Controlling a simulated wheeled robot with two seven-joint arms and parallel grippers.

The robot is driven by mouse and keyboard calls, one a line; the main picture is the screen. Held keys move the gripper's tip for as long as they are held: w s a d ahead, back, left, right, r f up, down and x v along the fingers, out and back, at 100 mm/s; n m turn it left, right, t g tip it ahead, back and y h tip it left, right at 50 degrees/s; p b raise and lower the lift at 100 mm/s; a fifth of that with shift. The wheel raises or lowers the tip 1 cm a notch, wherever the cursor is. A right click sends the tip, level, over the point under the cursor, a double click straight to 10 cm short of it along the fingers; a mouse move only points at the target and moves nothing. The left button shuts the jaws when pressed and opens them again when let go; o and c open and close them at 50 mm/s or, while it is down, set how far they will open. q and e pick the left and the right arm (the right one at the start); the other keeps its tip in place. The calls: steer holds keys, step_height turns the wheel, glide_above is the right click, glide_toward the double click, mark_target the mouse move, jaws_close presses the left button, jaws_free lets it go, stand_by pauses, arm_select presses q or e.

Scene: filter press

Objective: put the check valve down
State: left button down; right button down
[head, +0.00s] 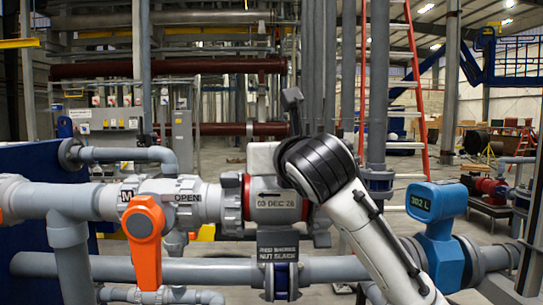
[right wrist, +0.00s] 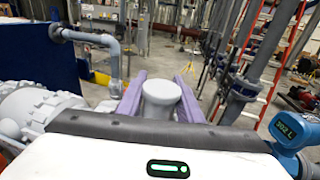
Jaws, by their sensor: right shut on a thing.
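The check valve (head: 266,193) is a pale grey body with a "03 DEC 28" plate, at the middle of the head view. It is in line with the grey pipe run, right of a ribbed union nut (head: 231,203) with a red ring beside it. My right gripper (head: 303,165) is at the valve's right end, shut on it, and hides that end. In the right wrist view, a grey round-ended part (right wrist: 162,98) stands between its two purple fingers. I cannot tell whether the valve touches the nut. My left gripper is not in view.
An orange-handled valve (head: 145,230) marked "OPEN" is on the run at left. A lower grey pipe (head: 200,270) passes below to a blue meter (head: 437,215) at right. A "RED SHOWS NUT SLACK" sign (head: 278,246) is under the valve. A blue panel (head: 30,180) stands at left.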

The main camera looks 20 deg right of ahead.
steer(key=shift+f, duration=0.25)
steer(key=c, duration=1.5)
jaws_free()
steer(key=shift+f, duration=0.25)
steer(key=shift+o, duration=1.4)
steer(key=shift+s+r, duration=0.1)
steer(key=shift+s, duration=0.05)
steer(key=s+a+b, duration=0.1)
steer(key=s+b, duration=0.1)
steer(key=s, duration=0.9)
steer(key=shift+s+r, duration=0.3)
steer(key=shift+s, duration=0.1)
